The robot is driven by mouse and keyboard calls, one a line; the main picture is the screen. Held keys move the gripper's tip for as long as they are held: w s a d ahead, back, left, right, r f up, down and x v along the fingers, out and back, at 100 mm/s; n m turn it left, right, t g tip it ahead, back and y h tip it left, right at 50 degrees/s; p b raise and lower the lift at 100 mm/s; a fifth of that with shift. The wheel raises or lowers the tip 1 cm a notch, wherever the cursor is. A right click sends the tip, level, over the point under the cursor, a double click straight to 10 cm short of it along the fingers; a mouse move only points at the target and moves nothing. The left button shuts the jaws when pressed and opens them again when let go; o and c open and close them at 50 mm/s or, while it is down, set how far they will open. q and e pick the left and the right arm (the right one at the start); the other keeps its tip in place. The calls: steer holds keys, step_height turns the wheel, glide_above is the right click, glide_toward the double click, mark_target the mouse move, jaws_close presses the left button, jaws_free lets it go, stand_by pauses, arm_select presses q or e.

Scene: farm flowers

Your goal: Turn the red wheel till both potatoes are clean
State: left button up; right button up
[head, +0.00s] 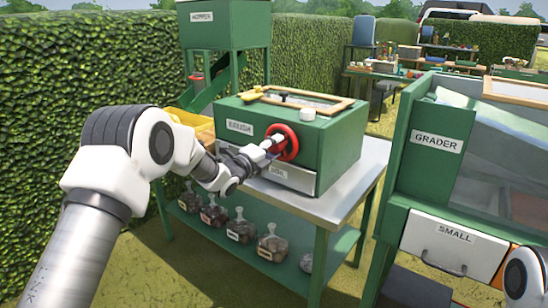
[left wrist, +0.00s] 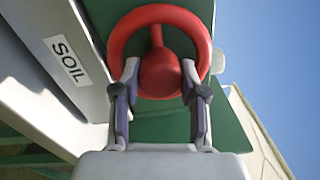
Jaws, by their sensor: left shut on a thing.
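The red wheel (head: 283,142) is on the front of a green box (head: 340,145) marked as a brush machine, which stands on a metal-topped table. My left gripper (head: 268,147) reaches the wheel from the left. In the left wrist view the red wheel (left wrist: 160,14) has a thick rim and a round hub with a spoke. The two fingers of my left gripper (left wrist: 160,72) are on either side of the hub, closed on the wheel. I cannot make out any potatoes; the window on top of the box shows only faintly. My right gripper is out of view.
A drawer marked SOIL (head: 285,174) is below the wheel. A yellow crate (head: 190,124) and green hopper (head: 225,25) stand behind my left arm. The green grader (head: 436,140) stands at right. Several jars stand on the table's lower shelf (head: 335,243).

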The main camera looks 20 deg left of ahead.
arm_select(q)
steer(key=m+b, duration=0.6)
steer(key=b, duration=0.1)
steer(key=m+b, duration=0.3)
steer(key=shift+f+b, duration=0.3)
steer(key=shift+f, duration=0.1)
steer(key=shift+r+m+h+b, duration=0.25)
steer(key=shift+m+h+b, duration=0.05)
steer(key=shift+m+b, duration=1.05)
steer(key=o, duration=1.1)
steer(key=shift+o, duration=0.2)
steer(key=v, duration=1.2)
steer(key=shift+r, duration=0.2)
